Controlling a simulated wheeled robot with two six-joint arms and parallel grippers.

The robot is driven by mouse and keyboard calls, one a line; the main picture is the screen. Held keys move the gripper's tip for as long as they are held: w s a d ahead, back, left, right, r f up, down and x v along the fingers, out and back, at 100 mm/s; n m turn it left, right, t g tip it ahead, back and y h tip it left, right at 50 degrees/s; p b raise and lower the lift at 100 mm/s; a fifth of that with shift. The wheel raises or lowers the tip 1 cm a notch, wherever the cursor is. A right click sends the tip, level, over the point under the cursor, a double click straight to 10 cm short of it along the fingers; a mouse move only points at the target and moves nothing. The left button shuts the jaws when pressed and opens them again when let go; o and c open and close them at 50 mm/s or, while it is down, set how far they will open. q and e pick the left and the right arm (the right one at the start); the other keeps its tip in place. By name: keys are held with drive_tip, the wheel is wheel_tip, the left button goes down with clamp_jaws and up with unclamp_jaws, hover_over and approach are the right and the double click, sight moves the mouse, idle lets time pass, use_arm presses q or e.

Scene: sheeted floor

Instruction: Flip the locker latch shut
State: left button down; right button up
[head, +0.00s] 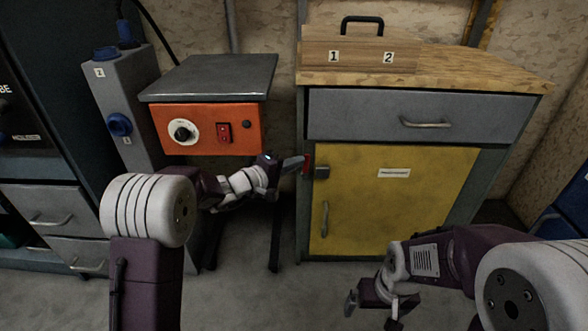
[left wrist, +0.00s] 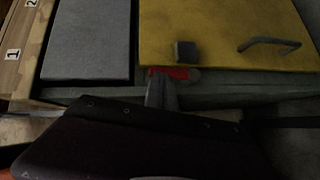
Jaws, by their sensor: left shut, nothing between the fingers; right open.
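The locker is a cabinet with a closed yellow door (head: 380,205). The red latch (head: 307,162) is on the frame at the door's left edge, beside a dark grey block (head: 321,172) on the door. In the left wrist view the red latch (left wrist: 172,72) runs along the frame, parallel to the door edge, and does not lie across the block (left wrist: 186,52). My left gripper (head: 300,162) is shut and empty, its tips at the latch; the fingers (left wrist: 158,90) hide part of it. I cannot tell if they touch. My right gripper (head: 372,311) is open and empty, low in front of the door.
A grey drawer (head: 370,116) sits above the door, under a wooden top with a handled box (head: 360,50). The door has a pull handle (head: 325,217). An orange control box (head: 206,129) on a metal stand is close to my left arm. The floor between is clear.

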sight(322, 168)
use_arm(q)
drive_tip(key=shift+w+d+r+m+g+y, duration=0.15)
drive_tip(key=shift+d+m+g+y, duration=0.15)
drive_tip(key=shift+d+m+y, duration=0.25)
drive_tip(key=shift+d+r+m+g+y, duration=0.15)
drive_tip(key=shift+d+m+g+y, duration=0.15)
drive_tip(key=shift+d+m+y, duration=0.2)
drive_tip(key=d+m+y+p, duration=0.1)
drive_tip(key=y+p, duration=0.1)
drive_tip(key=p, duration=0.4)
drive_tip(key=d+f+m+y+p, duration=0.1)
drive_tip(key=d+y+p, duration=0.1)
drive_tip(key=p, duration=0.5)
drive_tip(key=d+m+g+y+p, duration=0.1)
drive_tip(key=d+m+y+p, duration=0.1)
drive_tip(key=p, duration=0.5)
drive_tip(key=shift+f+y, duration=0.3)
drive_tip(key=shift+y, duration=0.25)
drive_tip(key=shift+w+f, duration=0.1)
drive_tip(key=shift+f, duration=0.3)
drive_tip(key=shift+d+p, duration=0.1)
drive_tip(key=shift+p, duration=0.2)
